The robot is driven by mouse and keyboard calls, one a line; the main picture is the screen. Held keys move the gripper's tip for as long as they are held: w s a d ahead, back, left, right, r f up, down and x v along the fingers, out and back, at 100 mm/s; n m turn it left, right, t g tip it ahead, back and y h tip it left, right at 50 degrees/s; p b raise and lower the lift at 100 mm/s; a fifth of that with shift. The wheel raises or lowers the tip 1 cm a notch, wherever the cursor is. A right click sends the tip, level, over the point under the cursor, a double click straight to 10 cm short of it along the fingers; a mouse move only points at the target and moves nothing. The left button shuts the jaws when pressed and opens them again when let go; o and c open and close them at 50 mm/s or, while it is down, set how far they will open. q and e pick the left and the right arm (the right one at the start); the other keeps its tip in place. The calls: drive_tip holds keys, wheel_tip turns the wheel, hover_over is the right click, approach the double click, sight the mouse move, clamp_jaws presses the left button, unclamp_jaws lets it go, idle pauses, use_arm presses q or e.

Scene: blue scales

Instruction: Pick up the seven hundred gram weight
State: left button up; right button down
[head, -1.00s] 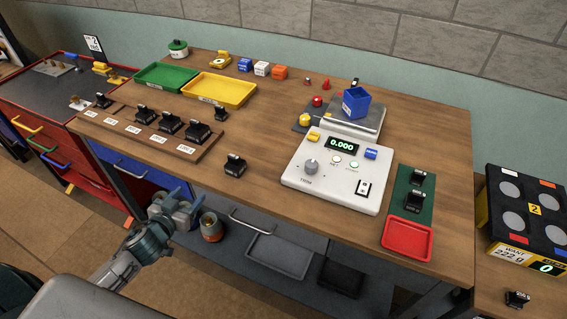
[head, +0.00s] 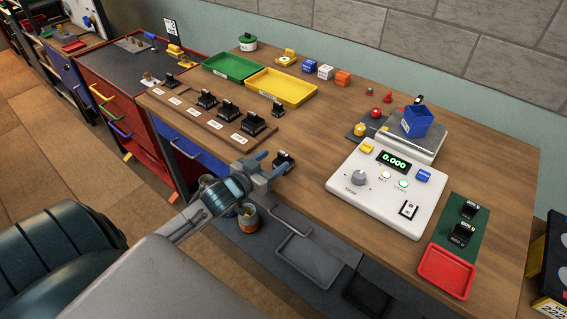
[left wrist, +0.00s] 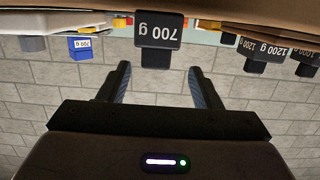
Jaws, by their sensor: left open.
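The seven hundred gram weight is a small black block with a knob (head: 284,162), standing alone near the front edge of the wooden table. In the left wrist view, which is upside down, its label reads 700 g (left wrist: 158,35). My left gripper (head: 272,166) is open and empty at the table's front edge, just short of the weight. In the left wrist view the weight is straight ahead, roughly centred beyond the two fingertips (left wrist: 160,70). I cannot tell the exact gap. My right gripper is not in view.
A wooden rack (head: 205,122) with several black weights stands left of the weight. A white scale (head: 385,190) reading 0.000, with a blue bin (head: 416,122) on its plate, stands right. A red tray (head: 446,272) lies at front right. Bare tabletop surrounds the weight.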

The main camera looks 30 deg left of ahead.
sight(281, 158)
use_arm(q)
drive_tip(key=shift+w+d+f, duration=0.15)
drive_tip(key=shift+w+f, duration=0.1)
drive_tip(key=shift+w, duration=0.6)
drive_tip(key=shift+w+d+f, duration=0.15)
drive_tip(key=shift+w+f, duration=0.1)
drive_tip(key=shift+w, duration=0.55)
drive_tip(key=shift+w+d+f, duration=0.15)
drive_tip(key=shift+w+f, duration=0.1)
drive_tip(key=shift+w, duration=0.6)
drive_tip(key=shift+r, duration=0.15)
clamp_jaws()
